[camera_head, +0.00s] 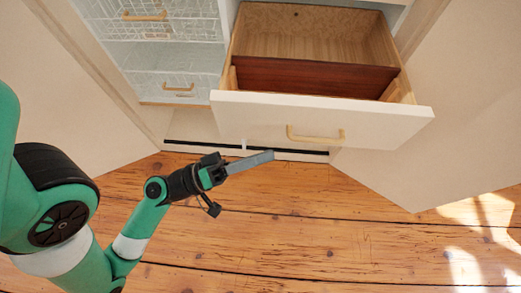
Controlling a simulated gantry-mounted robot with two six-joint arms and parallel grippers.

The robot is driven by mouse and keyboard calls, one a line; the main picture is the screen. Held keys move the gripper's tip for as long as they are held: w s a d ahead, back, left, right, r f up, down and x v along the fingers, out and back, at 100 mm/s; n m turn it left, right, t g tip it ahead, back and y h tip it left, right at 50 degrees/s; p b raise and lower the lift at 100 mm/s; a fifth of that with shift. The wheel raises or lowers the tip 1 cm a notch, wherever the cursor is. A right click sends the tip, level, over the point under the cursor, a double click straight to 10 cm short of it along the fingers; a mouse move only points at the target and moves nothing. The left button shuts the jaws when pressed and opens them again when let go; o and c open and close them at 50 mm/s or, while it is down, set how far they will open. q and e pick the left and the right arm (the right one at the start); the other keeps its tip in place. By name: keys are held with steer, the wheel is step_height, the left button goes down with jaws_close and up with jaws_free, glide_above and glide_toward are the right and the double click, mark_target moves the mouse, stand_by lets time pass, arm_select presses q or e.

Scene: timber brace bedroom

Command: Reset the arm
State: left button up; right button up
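My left arm (130,245), green with black and white joints, comes in from the left. Its gripper (270,156) points right, below the front of an open drawer. The long grey fingers look close together, but whether they are shut cannot be told. I see nothing held in them. The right gripper is not in view.
The white drawer (320,115) with a wooden inside is pulled out and looks empty; its gold handle (315,136) is above the gripper. Wire baskets (160,65) are at left. Open cabinet doors (450,120) flank it. The wooden floor (330,235) is clear.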

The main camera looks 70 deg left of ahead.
arm_select(q)
steer(key=shift+r, duration=0.1)
stand_by(0.3)
steer(key=w+d+r+m+h+p, duration=0.35)
steer(key=r+m+p, duration=0.25)
steer(key=r, duration=0.9)
steer(key=w+d+r+m+h+p, duration=0.35)
steer(key=r+m+h+p, duration=0.2)
steer(key=r, duration=0.95)
steer(key=w+d+r+m+h+p, duration=0.4)
steer(key=r+m, duration=0.3)
steer(key=r, duration=0.8)
step_height(320, 180, up, 13)
steer(key=s+a+n+t+y+p, duration=0.1)
steer(key=a+t+y+p, duration=0.1)
steer(key=t+y+p, duration=0.25)
steer(key=w+a+n+t+y+b, duration=0.1)
steer(key=w+a+n+t+y, duration=0.15)
steer(key=a+n+y, duration=0.5)
step_height(320, 180, up, 38)
steer(key=d+y+p, duration=0.1)
steer(key=d+p, duration=0.1)
steer(key=p, duration=3.6)
steer(key=shift+s+d+r+m+y, duration=0.15)
steer(key=shift+s+r+m+y, duration=0.05)
steer(key=shift+s+m+y, duration=0.25)
